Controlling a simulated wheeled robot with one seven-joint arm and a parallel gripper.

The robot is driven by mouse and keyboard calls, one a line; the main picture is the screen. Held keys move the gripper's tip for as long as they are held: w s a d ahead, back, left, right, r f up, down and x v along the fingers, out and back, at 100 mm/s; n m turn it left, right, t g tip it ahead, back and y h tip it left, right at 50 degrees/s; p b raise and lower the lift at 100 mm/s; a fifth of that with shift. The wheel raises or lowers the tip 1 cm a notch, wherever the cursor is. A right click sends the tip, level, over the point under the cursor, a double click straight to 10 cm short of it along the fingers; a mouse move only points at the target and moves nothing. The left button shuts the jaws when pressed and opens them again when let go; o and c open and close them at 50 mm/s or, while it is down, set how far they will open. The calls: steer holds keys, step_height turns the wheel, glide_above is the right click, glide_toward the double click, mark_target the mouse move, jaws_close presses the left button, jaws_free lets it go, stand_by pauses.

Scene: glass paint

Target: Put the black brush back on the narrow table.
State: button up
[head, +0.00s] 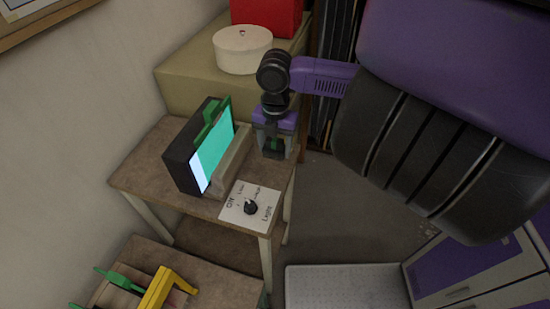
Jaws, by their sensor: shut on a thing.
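My gripper (274,152) is above the right edge of a brown-topped table (145,170), pointing down. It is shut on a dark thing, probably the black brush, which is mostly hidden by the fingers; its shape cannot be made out. Another brown-topped table (210,275) is at the lower left. I cannot tell which of the two is the narrow table.
A black stand with a teal and white panel (215,150) and a grey ledge is left of my gripper. A dial on a white card (250,205) lies in front. A beige cabinet (185,80) bears a round white box (242,48). Green and yellow items (158,288) occupy the lower table.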

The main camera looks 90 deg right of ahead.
mark_target(275, 167)
steer(key=shift+f, duration=3)
steer(key=shift+f, duration=0.15)
steer(key=o, duration=1.5)
steer(key=shift+o, duration=0.2)
step_height(275, 167, up, 12)
steer(key=shift+r+b, duration=0.2)
steer(key=shift+b, duration=0.15)
